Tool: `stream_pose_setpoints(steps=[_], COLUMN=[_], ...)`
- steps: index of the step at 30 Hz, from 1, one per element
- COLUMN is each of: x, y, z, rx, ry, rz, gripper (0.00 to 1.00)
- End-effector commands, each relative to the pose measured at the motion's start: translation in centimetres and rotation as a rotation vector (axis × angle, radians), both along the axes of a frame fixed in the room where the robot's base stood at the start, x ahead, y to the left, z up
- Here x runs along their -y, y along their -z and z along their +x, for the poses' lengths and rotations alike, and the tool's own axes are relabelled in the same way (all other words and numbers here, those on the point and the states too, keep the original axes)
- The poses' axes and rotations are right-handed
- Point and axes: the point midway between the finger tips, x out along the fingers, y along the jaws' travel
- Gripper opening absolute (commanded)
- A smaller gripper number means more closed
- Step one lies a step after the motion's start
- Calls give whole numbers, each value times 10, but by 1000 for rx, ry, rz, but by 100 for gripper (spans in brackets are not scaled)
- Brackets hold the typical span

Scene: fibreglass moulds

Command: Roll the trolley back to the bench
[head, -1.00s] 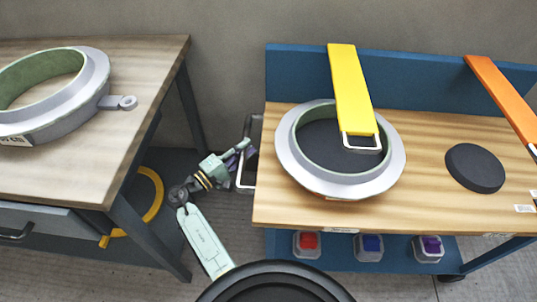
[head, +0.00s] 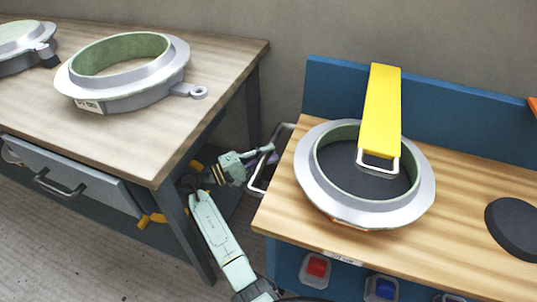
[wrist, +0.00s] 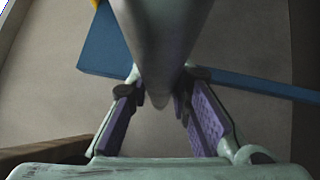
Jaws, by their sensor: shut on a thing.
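The trolley has a wooden top (head: 462,215), a blue back panel (head: 335,92) and a grey handle (head: 257,187) on its left side. My gripper (head: 270,154) is shut on this handle; in the wrist view its purple-padded fingers (wrist: 158,112) sit either side of the grey bar (wrist: 160,45). The bench (head: 215,75), with a wooden top and dark legs, stands left of the trolley. A gap remains between them, narrower at the back in the picture, with my arm in it.
A ring mould (head: 318,205) with a yellow strip (head: 382,110) over it and a black disc (head: 515,228) are on the trolley. Bins (head: 315,270) sit below. Another ring mould (head: 120,95) is on the bench, its lug near the right edge. A yellow object (head: 150,219) lies under the bench.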

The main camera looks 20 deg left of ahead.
Motion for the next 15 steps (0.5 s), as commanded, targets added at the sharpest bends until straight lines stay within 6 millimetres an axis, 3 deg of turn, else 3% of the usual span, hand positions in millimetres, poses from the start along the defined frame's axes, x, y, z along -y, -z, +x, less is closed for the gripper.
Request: stream_pose_setpoints(steps=[2,3,12,15], x=[-6,-6,-4,-3], y=[-1,-1,-1,-1], z=[0,0,0,0], rx=[2,3,2,1], ry=[-17,-18,-13,-11], rz=[-1,-2,-1,-1], gripper=[0,19,39,40])
